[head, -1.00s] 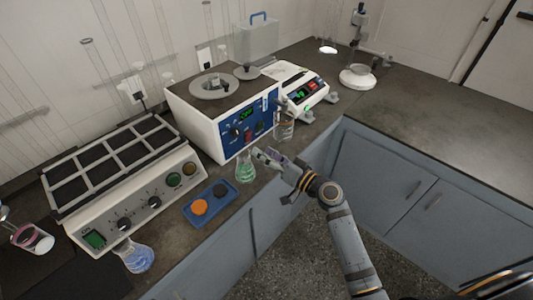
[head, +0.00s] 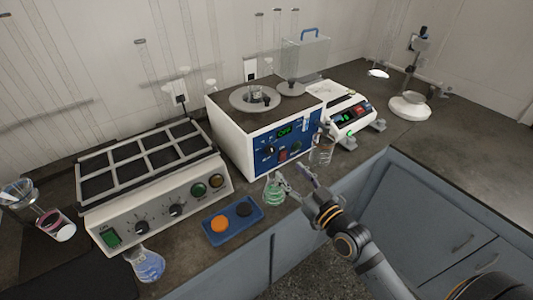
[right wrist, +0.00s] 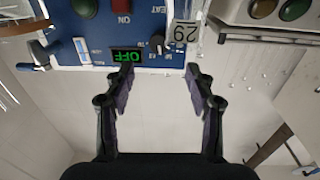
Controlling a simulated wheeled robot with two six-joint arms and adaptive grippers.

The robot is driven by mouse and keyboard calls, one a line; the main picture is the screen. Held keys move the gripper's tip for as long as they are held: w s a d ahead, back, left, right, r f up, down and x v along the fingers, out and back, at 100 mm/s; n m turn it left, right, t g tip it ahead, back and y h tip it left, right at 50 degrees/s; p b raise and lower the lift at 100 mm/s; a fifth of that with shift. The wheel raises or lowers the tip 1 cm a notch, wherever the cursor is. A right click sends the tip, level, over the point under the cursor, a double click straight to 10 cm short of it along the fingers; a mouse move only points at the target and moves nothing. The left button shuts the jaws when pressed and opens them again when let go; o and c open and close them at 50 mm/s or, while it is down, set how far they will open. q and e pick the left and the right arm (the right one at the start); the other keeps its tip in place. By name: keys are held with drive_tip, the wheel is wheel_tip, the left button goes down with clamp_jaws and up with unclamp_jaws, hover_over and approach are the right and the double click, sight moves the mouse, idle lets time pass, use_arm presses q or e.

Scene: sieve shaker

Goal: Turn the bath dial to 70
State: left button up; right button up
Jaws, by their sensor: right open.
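The bath (head: 238,150) is a white box with a blue front panel, in the middle of the head view. Its green display (head: 285,131) reads OFF in the right wrist view (right wrist: 127,56), where the panel appears upside down. A black dial (right wrist: 157,42) is beside the display; it also shows in the head view (head: 270,149). Its setting is too small to read. My right gripper (head: 292,179) is open and empty in front of the panel. In the right wrist view the fingertips (right wrist: 158,74) are either side of the dial's line, apart from it. My left gripper is not in view.
A green flask (head: 273,192) stands close beside my right gripper, and a glass beaker (head: 321,152) stands by the bath's right front. A blue tray (head: 232,235) with an orange and a dark disc lies at the front edge. A white shaker (head: 160,208) stands left.

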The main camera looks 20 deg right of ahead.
sight(272, 152)
drive_tip(key=b+x, duration=0.1)
drive_tip(key=x, duration=0.4)
drive_tip(key=shift+w+b, duration=0.1)
drive_tip(key=shift+b, duration=0.25)
drive_tip(key=x, duration=0.5)
drive_tip(key=shift+f, duration=0.1)
drive_tip(key=shift+c, duration=0.4)
drive_tip(key=c, duration=1.1)
drive_tip(key=shift+o, duration=0.2)
